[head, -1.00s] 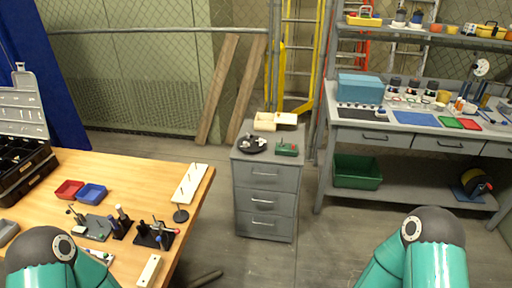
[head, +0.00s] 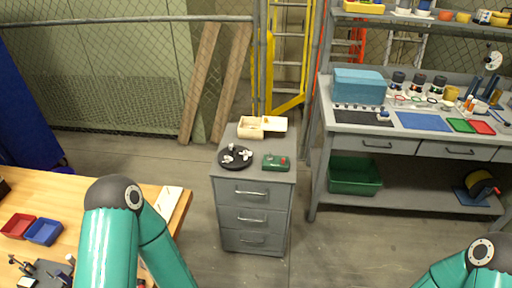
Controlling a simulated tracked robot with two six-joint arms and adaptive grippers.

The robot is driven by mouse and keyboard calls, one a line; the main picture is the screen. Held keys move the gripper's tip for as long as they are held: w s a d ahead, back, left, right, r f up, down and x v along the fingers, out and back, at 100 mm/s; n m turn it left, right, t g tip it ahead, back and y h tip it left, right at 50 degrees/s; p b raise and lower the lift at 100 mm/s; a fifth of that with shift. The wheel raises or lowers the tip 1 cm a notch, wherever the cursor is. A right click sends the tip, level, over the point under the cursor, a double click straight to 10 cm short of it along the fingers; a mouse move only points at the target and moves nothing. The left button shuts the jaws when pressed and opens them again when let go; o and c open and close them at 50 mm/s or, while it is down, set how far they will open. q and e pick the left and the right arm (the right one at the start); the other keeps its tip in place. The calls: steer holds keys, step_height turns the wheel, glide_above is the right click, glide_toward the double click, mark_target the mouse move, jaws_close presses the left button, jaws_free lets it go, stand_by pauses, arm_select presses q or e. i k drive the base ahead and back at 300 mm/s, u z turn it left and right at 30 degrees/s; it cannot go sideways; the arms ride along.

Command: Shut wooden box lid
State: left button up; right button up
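A small pale wooden box (head: 249,133) stands at the back of the top of a grey drawer cabinet (head: 255,218), ahead of me near the middle of the head view. Its lid (head: 274,124) is open and lies out to the right of the box. The inside of the box is too small to make out. Both my teal arms show at the bottom of the view, the left one over the wooden table and the right one at the lower right corner. Neither gripper is in view, and both are well apart from the box.
A black round tray (head: 235,157) and a green device (head: 275,162) sit in front of the box on the cabinet. A wooden table (head: 90,187) is at left, a grey workbench (head: 335,123) at right.

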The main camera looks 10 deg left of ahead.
mark_target(269, 123)
steer(key=u, duration=0.15)
steer(key=i, duration=0.85)
steer(key=u, duration=0.5)
